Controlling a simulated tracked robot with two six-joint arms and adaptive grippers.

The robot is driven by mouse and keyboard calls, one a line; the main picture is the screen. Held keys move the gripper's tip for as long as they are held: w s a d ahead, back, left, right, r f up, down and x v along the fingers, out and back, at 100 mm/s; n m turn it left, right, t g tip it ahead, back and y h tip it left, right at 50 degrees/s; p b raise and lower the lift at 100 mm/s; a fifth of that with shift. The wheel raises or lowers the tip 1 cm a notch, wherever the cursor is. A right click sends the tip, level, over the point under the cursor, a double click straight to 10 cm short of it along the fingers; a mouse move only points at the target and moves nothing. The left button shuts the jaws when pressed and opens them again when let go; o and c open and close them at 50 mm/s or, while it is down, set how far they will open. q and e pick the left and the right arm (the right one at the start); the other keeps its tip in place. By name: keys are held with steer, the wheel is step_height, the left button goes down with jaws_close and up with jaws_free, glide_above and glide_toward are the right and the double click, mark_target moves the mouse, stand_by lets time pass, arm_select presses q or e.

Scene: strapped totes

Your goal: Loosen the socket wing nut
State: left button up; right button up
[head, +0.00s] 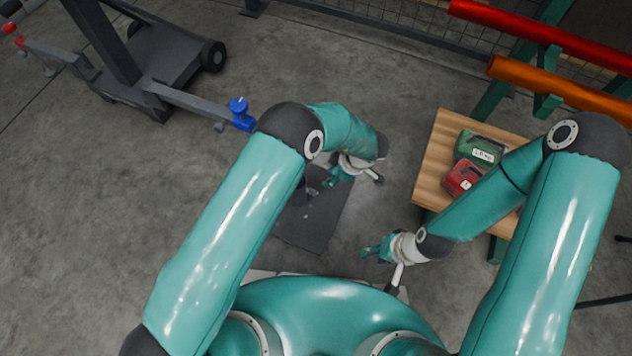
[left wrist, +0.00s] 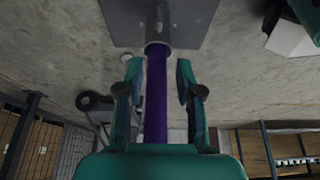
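In the left wrist view a purple pole (left wrist: 157,95) runs into a grey socket tube (left wrist: 157,48) on a grey plate (left wrist: 200,22). A small pale piece (left wrist: 126,57) sits at the left of the socket; I cannot tell whether it is the wing nut. My left gripper (left wrist: 158,78) is open, with one finger on each side of the pole and gaps to both. In the head view my left gripper (head: 329,178) is beside the dark plate (head: 310,232), partly behind my arm. My right gripper (head: 374,251) is to the right of the plate; its finger opening is unclear.
A wooden-topped table (head: 432,160) at the right bears a green case (head: 480,147) and a red case (head: 464,179). Red (head: 545,35) and orange (head: 560,85) bars lie behind it. A wheeled grey stand with a blue clamp (head: 240,113) is at the upper left.

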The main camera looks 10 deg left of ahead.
arm_select(q)
steer(key=b+x, duration=0.6)
steer(key=x, duration=1)
steer(key=shift+w+f, duration=0.1)
steer(key=shift+f, duration=0.1)
jaws_close()
